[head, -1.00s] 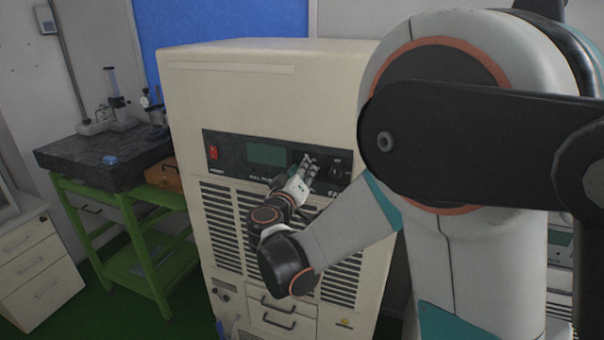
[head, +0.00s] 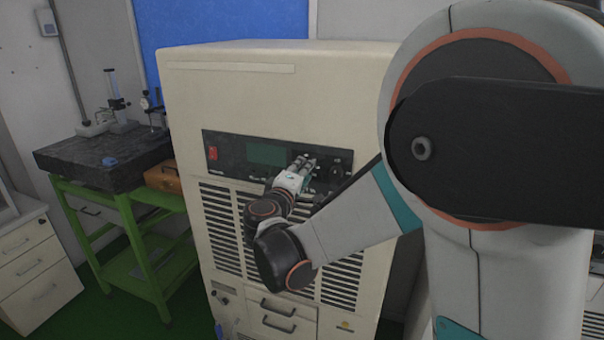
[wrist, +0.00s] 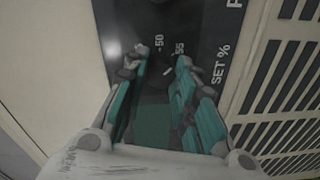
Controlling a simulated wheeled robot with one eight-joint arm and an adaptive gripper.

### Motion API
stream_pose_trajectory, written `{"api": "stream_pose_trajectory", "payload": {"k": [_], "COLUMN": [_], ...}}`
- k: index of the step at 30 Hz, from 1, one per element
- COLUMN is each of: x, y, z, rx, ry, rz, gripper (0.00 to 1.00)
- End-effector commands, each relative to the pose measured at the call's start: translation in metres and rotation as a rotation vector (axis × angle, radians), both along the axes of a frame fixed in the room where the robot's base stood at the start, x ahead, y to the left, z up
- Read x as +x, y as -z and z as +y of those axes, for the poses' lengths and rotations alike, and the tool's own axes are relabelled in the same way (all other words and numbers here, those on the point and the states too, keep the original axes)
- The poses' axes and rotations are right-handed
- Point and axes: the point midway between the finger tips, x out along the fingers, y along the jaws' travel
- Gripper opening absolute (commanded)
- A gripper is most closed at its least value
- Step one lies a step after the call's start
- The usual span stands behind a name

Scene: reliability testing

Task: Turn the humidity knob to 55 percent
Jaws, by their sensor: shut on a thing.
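The cabinet's dark control panel (head: 232,150) carries the humidity knob. In the wrist view the dark knob (wrist: 158,86) lies between my two teal fingers, hard to tell from the dark panel. Printed marks 50 and 55 and the words SET % show beside the fingertips, with short white lines near the 55. I cannot tell exactly where the pointer stands. My gripper (wrist: 162,62) is shut on the knob, one finger on each side. In the head view my gripper (head: 306,164) is at the panel and hides the knob.
Another dark knob (head: 337,169) sits right of my gripper on the panel. A green display (head: 267,155) and a red switch (head: 213,153) are to the left. The beige cabinet (head: 270,85) has vents below. A green stand (head: 135,225) with a black slab stands at left.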

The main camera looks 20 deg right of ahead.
Motion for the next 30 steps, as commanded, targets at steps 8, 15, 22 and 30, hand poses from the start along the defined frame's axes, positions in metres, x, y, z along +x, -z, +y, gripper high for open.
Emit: {"api": "stream_pose_trajectory", "payload": {"k": [8, 15, 22, 30], "x": [0.0002, 0.0002, 0.0002, -0.0005], "y": [0.0, -0.0001, 0.0, 0.0], "z": [0.0006, 0.0007, 0.0006, 0.0008], "rx": [-0.028, -0.028, -0.028, -0.028], "ry": [-0.001, -0.001, -0.001, -0.001], "rz": [0.021, 0.021, 0.021, 0.021], "gripper": [0.02, 0.02, 0.47, 0.47]}}
